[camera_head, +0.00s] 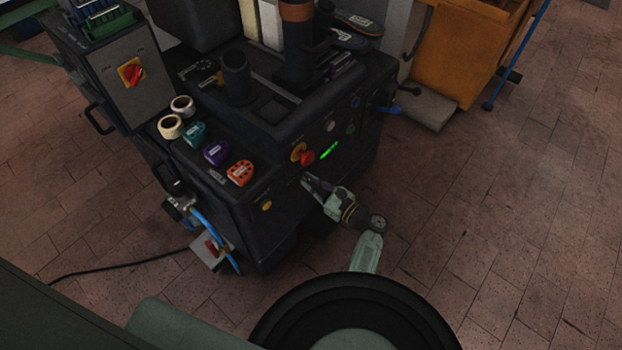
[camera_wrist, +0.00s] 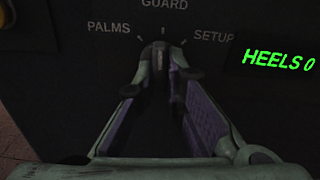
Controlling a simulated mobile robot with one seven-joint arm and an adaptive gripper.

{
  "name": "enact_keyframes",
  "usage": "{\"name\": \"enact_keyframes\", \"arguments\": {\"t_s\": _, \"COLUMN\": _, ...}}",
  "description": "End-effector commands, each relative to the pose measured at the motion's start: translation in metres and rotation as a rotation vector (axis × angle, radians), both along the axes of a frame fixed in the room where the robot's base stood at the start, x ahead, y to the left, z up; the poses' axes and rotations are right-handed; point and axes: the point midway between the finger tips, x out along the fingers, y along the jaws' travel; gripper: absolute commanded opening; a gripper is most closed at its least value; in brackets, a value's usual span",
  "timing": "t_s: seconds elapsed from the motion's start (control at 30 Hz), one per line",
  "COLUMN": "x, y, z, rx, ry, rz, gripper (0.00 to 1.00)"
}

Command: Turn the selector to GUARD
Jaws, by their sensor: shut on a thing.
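The selector (camera_wrist: 159,50) is a small dark knob on the black front panel of the press (camera_head: 285,200). Printed labels PALMS, GUARD and SETUP stand around it, at its upper left, top and upper right. The knob seems to point up towards GUARD, but it is dark and mostly covered by the fingers, so its exact angle is hard to tell. My gripper (camera_wrist: 163,72) is shut on the selector, one finger on each side. In the head view my gripper (camera_head: 307,183) meets the panel below the red button, hiding the selector.
A red button on a yellow base (camera_head: 304,156) sits just above my gripper. A green display (camera_wrist: 278,60) reading HEELS 0 is right of the selector. Orange (camera_head: 239,172), purple (camera_head: 215,152) and teal (camera_head: 193,133) pieces lie on the press top. Floor at right is clear.

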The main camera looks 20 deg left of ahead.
Motion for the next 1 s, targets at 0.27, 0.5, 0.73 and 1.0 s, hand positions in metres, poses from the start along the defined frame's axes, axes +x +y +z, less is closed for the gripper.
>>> {"name": "enact_keyframes", "arguments": {"t_s": 0.27, "x": -0.0006, "y": -0.0002, "z": 0.0007, "rx": 0.026, "ry": 0.069, "rz": 0.000, "gripper": 0.00}}
{"name": "enact_keyframes", "arguments": {"t_s": 0.5, "x": -0.0007, "y": -0.0002, "z": -0.0002, "rx": 0.030, "ry": 0.080, "rz": 0.000, "gripper": 0.00}}
{"name": "enact_keyframes", "arguments": {"t_s": 0.73, "x": -0.0007, "y": -0.0002, "z": -0.0002, "rx": 0.030, "ry": 0.079, "rz": 0.000, "gripper": 0.12}}
{"name": "enact_keyframes", "arguments": {"t_s": 1.0, "x": -0.0005, "y": 0.0000, "z": -0.0002, "rx": 0.028, "ry": 0.078, "rz": 0.000, "gripper": 0.30}}
